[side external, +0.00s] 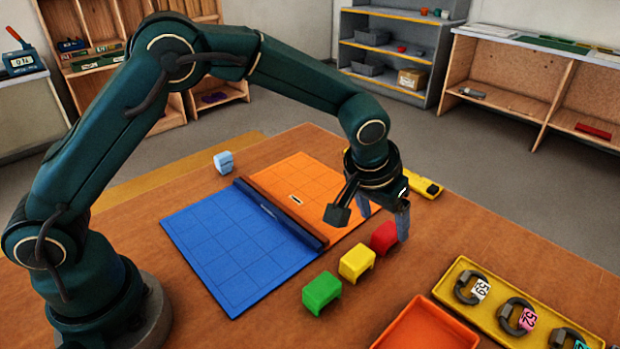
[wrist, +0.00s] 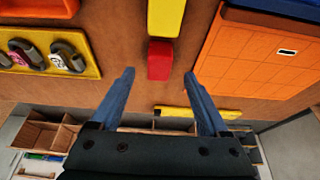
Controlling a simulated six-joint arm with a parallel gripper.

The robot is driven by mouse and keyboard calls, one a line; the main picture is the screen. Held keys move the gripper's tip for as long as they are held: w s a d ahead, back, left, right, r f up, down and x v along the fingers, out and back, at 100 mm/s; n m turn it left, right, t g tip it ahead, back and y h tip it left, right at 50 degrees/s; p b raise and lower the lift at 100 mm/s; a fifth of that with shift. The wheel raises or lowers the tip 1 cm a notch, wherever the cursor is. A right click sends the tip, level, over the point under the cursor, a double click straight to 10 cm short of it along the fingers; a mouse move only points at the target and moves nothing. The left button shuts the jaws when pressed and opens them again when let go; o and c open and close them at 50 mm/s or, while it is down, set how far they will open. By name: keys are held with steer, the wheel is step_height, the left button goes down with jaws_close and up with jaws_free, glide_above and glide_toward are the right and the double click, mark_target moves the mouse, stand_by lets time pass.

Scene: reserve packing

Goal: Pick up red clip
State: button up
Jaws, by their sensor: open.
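The red clip (side external: 384,237) is a small block-like piece on the brown table, at the far end of a row with a yellow clip (side external: 357,261) and a green clip (side external: 321,293). In the wrist view the red clip (wrist: 159,61) lies between the lines of my fingers, just beyond their tips, with the yellow clip (wrist: 166,18) behind it. My gripper (side external: 384,218) is open and empty, its fingers pointing down close to the red clip. One finger overlaps the clip's right edge in the side view. Contact cannot be told. My open fingers also show in the wrist view (wrist: 159,76).
Left of the row lie a blue mat (side external: 235,245) and an orange mat (side external: 310,180) with a raised dark strip between them. A yellow tray (side external: 447,284) with ring-shaped tagged pieces and an orange tray (side external: 425,325) are at right. A yellow bar (side external: 425,186) lies behind my gripper.

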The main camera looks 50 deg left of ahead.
mark_target(385, 232)
steer(key=shift+x, duration=2.45)
steer(key=c, duration=1.2)
